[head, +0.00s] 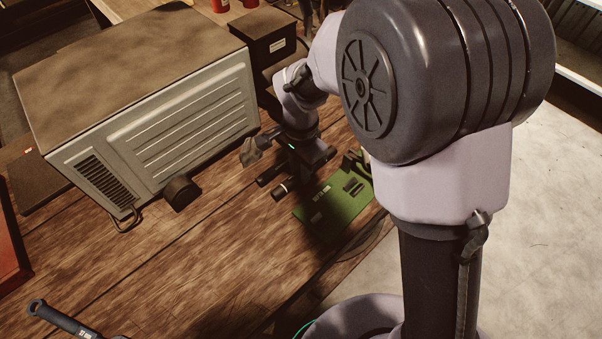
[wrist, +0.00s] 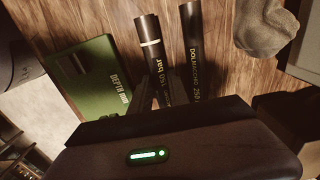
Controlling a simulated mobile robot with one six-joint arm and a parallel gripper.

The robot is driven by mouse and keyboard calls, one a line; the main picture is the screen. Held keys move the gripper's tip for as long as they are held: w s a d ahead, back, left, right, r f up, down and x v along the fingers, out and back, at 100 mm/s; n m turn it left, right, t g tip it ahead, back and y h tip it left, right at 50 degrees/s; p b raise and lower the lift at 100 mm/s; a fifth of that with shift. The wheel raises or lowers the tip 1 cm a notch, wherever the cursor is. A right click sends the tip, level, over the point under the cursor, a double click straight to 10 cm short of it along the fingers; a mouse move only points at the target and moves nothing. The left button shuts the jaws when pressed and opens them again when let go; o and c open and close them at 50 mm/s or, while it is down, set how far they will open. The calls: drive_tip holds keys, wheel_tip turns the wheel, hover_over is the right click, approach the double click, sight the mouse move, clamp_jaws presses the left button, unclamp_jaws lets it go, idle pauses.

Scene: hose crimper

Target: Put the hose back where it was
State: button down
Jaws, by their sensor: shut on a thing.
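My gripper (head: 297,172) is low over the wooden bench, and in the wrist view its fingers (wrist: 154,88) are shut on a black hose. This hose (wrist: 149,38) has a white band near its free end and yellow "bar" lettering; its banded end also shows in the head view (head: 281,191). A second black hose (wrist: 190,45) with yellow lettering lies just to its right, outside the fingers. It shows in the head view (head: 267,178) too. The near ends of both hoses are hidden by my gripper. I cannot tell whether the held hose touches the bench.
A green "DEPTH" block (head: 318,203) lies right of the hoses near the bench edge. A grey crumpled cloth or glove (head: 253,150) is to their left. A large grey machine (head: 160,125) stands at left. The bench front (head: 215,265) is clear; a dark-handled tool (head: 58,318) lies lower left.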

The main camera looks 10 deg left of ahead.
drive_tip(key=shift+f, duration=0.1)
drive_tip(key=shift+f, duration=0.15)
drive_tip(key=c, duration=1.3)
unclamp_jaws()
drive_tip(key=shift+o, duration=0.2)
